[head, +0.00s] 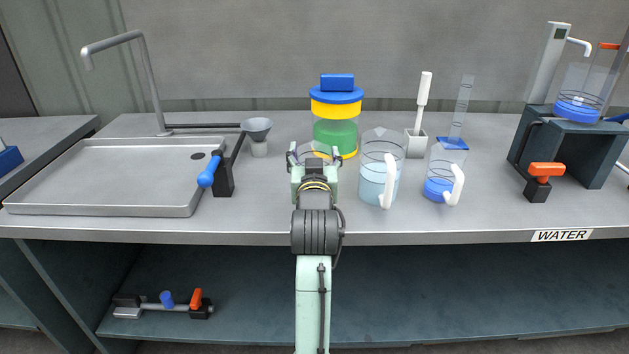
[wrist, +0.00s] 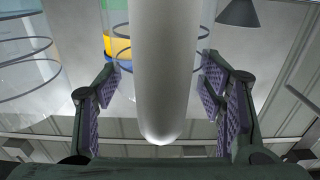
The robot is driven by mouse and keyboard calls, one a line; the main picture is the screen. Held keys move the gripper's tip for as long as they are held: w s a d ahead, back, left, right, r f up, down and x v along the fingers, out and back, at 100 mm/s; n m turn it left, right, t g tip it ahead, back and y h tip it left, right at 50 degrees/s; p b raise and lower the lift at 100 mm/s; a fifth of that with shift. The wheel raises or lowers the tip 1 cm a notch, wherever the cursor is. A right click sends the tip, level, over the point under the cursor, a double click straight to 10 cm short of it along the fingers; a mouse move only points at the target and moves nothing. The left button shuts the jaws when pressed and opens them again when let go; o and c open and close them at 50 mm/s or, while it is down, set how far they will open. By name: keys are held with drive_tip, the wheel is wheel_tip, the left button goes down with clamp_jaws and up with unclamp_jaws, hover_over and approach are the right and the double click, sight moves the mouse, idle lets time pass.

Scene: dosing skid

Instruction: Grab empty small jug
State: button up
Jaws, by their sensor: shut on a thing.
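The small jug (head: 313,150) is clear, and its rim shows between my fingers in the head view. Its white handle (wrist: 165,70) runs down the middle of the wrist view, with the clear body behind it. I see no liquid in the visible part. My gripper (head: 315,160) is at the jug's near side, shut on the handle, with a finger on each side (wrist: 160,90). My gripper hides most of the jug in the head view, so I cannot tell whether its base touches the bench.
A large jug with pale blue liquid (head: 374,180) stands close to the right. A green jar with a blue lid (head: 336,130) is just behind. A funnel (head: 257,128) and a sink tray (head: 110,180) lie left.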

drive_tip(key=c, duration=0.5)
drive_tip(key=shift+r, duration=0.15)
